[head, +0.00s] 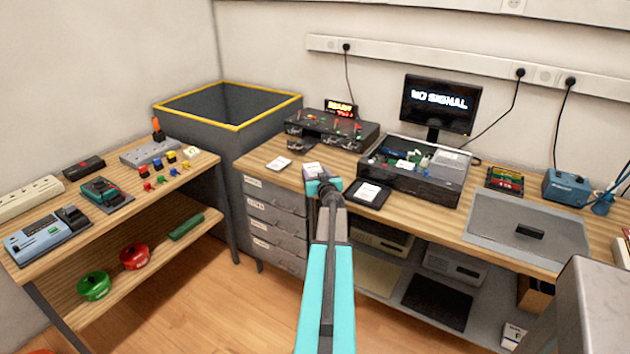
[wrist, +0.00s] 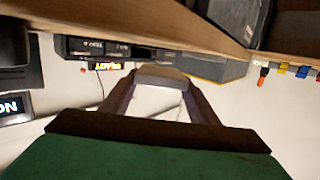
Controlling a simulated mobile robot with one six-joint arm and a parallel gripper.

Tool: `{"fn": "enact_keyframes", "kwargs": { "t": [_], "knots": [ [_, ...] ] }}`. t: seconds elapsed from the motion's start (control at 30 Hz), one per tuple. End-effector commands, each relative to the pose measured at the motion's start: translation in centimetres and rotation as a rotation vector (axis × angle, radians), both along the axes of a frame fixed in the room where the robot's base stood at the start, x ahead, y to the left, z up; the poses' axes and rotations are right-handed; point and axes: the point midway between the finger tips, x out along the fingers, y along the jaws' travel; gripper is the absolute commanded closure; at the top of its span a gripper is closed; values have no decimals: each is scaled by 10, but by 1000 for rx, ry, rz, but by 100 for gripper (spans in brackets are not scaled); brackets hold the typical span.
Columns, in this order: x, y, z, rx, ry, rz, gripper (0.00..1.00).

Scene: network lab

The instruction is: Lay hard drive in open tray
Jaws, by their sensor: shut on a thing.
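My gripper (head: 321,184) is over the front edge of the wooden bench, with its jaws shut on a small silver-grey thing (head: 312,169), which looks like the hard drive. In the wrist view, which is upside down, the held thing (wrist: 160,73) shows as a grey end between the two dark fingers. The black dock unit (head: 335,132) stands behind the gripper on the bench, with a lit sign on top. A tray (head: 299,146) appears to jut from its front left. The drive and the tray are apart. Most of the drive is hidden by the fingers.
A black flat thing with a white label (head: 368,193) lies right of the gripper, before an open computer case (head: 408,176). A white card (head: 278,163) lies left. A grey drawer unit (head: 275,215) is below, and a yellow-rimmed bin (head: 238,127) stands behind left.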

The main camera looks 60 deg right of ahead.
Motion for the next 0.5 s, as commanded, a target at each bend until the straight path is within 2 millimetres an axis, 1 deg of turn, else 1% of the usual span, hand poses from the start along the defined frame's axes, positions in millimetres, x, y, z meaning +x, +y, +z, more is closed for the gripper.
{"fn": "enact_keyframes", "kwargs": {
  "t": [0.27, 0.43, 0.5],
  "knots": [
    [0, -1, 0, -1, -1, 0, 73],
    [5, -10, -1, -1, -1, 0, 73],
    [4, -8, -15, 1, 0, 0, 73]
  ]
}}
